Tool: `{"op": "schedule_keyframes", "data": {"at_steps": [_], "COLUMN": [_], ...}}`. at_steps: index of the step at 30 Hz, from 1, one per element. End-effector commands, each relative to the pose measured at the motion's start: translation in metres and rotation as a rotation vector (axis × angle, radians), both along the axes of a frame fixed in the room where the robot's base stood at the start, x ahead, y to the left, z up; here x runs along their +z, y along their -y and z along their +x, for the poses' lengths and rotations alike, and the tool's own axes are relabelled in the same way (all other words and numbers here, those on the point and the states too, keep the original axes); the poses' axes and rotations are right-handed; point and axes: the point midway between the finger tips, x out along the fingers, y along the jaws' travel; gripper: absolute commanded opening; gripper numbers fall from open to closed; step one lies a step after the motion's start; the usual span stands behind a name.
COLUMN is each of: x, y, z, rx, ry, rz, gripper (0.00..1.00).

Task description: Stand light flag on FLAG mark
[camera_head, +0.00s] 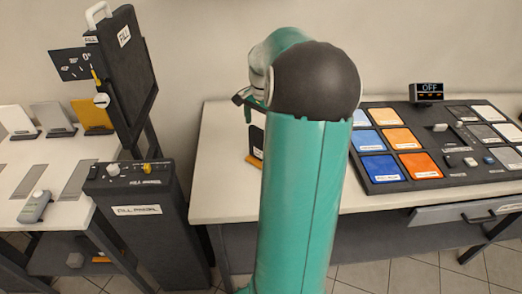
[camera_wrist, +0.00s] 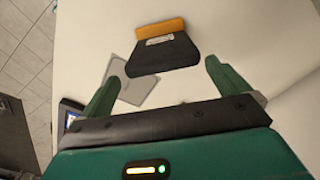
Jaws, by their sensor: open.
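The light flag, a dark block with an orange strip and a pale label, is on the white table in the wrist view (camera_wrist: 165,53). Part of it shows beside my arm in the head view (camera_head: 254,160). I cannot tell whether it stands or lies. My gripper (camera_wrist: 163,72) is open, with its green fingers apart and the flag ahead of and between them, not held. A grey patch (camera_wrist: 132,88) lies flat on the table beside the flag, partly behind the left finger. I cannot read any FLAG lettering on it. My arm hides much of this table area in the head view.
A panel of blue, orange and grey tiles (camera_head: 385,166) and an OFF display (camera_head: 426,92) stand at the right. A tall black fill panel (camera_head: 128,65) and a dark pedestal (camera_head: 140,215) stand left of the table. Bare white tabletop (camera_head: 220,150) lies left of my arm.

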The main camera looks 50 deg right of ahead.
Motion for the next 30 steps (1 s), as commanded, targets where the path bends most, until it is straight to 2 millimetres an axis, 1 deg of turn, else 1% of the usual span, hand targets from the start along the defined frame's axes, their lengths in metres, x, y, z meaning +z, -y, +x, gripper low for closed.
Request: {"op": "schedule_keyframes", "data": {"at_steps": [1,5,8,12,15,23,27,29,30], "x": [-0.005,-0.013,-0.026,-0.048,-0.057,-0.06,-0.06,-0.06,-0.06], "y": [-0.001,-0.001,-0.003,-0.005,-0.005,-0.005,-0.005,-0.005,-0.005], "z": [0.0,0.0,0.001,0.002,0.003,0.003,0.003,0.003,0.003], "rx": [0.0,0.001,0.002,0.0,0.001,0.002,0.002,0.002,0.002], "ry": [-0.001,0.0,-0.001,-0.001,0.001,0.001,0.001,0.001,0.001], "rz": [0.002,0.001,0.002,0.002,0.001,-0.001,-0.001,-0.001,-0.001], "gripper": [1.0,1.0,1.0,1.0,1.0,1.0,0.72,0.61,0.53]}}
